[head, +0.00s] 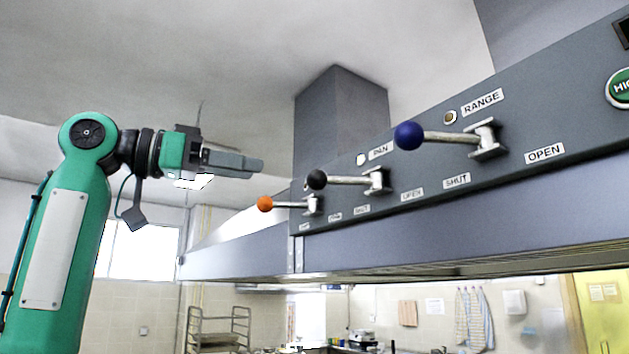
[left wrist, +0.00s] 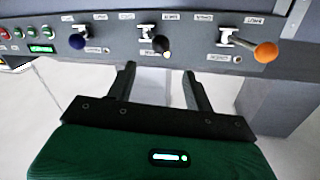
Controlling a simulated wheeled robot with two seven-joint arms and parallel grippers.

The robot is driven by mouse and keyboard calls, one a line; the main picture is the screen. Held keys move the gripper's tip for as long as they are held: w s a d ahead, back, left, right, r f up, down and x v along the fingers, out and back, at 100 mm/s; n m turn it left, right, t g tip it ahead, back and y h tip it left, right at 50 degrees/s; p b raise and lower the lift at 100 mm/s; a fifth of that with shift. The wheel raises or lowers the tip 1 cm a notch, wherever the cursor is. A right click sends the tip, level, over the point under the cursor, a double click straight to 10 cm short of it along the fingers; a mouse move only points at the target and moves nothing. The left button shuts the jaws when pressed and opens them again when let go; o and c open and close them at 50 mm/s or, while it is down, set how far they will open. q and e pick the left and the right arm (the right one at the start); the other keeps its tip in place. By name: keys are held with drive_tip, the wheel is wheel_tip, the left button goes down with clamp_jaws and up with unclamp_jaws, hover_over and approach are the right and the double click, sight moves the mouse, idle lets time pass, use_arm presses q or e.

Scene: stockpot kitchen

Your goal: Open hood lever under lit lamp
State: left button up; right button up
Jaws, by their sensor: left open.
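Three levers stick out from the grey hood panel: one with a blue ball (head: 409,136), one with a black ball (head: 316,180) and one with an orange ball (head: 265,204). The lamp by the PAN label (head: 362,159), above the black-ball lever, looks bright white; the RANGE lamp (head: 450,117) looks duller. The orange lever's lamp is unclear in the head view. My left gripper (head: 258,166) is open and empty, left of the black ball and apart from it. In the left wrist view, the black ball (left wrist: 160,44) lies beyond the gap between the fingertips (left wrist: 158,72).
SHUT (head: 457,181) and OPEN (head: 544,153) labels sit below the blue-ball lever, with smaller ones under the others. A green button (head: 620,88) is at the right. The hood's lower edge runs below the panel. Free air lies between my gripper and the levers.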

sight(307, 178)
use_arm(q)
drive_tip(key=p+x, duration=0.5)
drive_tip(key=x, duration=0.6)
drive_tip(key=shift+w+d, duration=0.15)
drive_tip(key=shift+d, duration=0.1)
drive_tip(key=shift+w+d+f+p, duration=0.1)
drive_tip(key=shift+w+d+p, duration=0.2)
drive_tip(key=shift+d+p, duration=0.25)
drive_tip(key=shift+c, duration=0.2)
clamp_jaws()
drive_tip(key=shift+s, duration=0.1)
